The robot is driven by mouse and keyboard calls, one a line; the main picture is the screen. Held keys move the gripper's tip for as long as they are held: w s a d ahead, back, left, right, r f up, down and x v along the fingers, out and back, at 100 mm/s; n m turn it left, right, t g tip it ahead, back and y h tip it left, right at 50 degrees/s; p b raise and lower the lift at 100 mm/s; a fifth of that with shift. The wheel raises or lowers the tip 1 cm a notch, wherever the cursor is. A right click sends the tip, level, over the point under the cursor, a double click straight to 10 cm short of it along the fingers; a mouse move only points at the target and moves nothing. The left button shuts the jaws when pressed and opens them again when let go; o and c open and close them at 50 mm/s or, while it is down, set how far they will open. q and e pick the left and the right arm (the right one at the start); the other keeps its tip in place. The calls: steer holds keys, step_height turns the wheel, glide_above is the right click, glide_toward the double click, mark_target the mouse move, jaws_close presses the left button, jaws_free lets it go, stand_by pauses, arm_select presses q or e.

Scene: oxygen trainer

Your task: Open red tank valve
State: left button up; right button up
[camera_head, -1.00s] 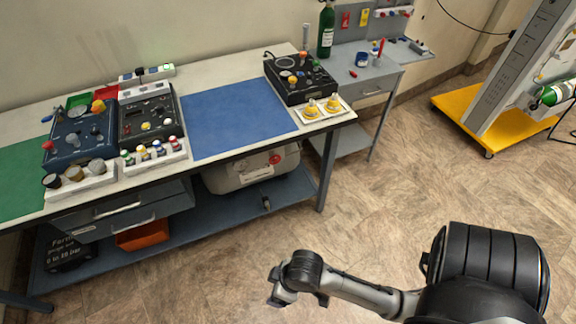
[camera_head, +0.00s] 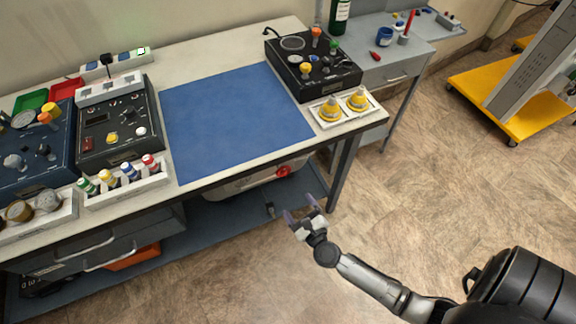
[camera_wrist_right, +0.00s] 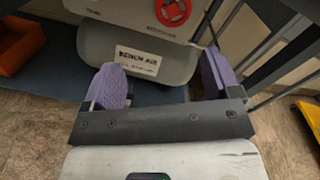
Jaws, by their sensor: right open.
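The bench edge hides much of the tank in the head view. In the right wrist view, the red wheel (camera_wrist_right: 173,11) shows at the top edge, partly cut off, above a printed label on the tank (camera_wrist_right: 140,60). My right gripper (camera_head: 299,207) is open and empty, with purple finger pads spread apart. It is in front of the bench and apart from the wheel. The wrist view shows the open gripper (camera_wrist_right: 163,78) facing the tank. My left gripper is not in view.
The workbench with a blue mat (camera_head: 235,120) overhangs the tank. A bench leg (camera_head: 343,175) stands just right of the wheel. An orange bin (camera_wrist_right: 15,45) is on the lower shelf at left.

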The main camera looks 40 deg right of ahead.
mark_target(285, 173)
steer(key=w+d+m, duration=0.1)
steer(key=w, duration=0.3)
steer(key=w+d+m+b, duration=0.1)
steer(key=w+d, duration=0.1)
steer(key=w, duration=0.2)
steer(key=w+d+m+h, duration=0.1)
steer(key=w+d, duration=0.1)
steer(key=w, duration=0.2)
steer(key=shift+w+r, duration=0.2)
steer(key=shift+w, duration=0.1)
steer(key=shift+c, duration=0.2)
steer(key=c, duration=0.9)
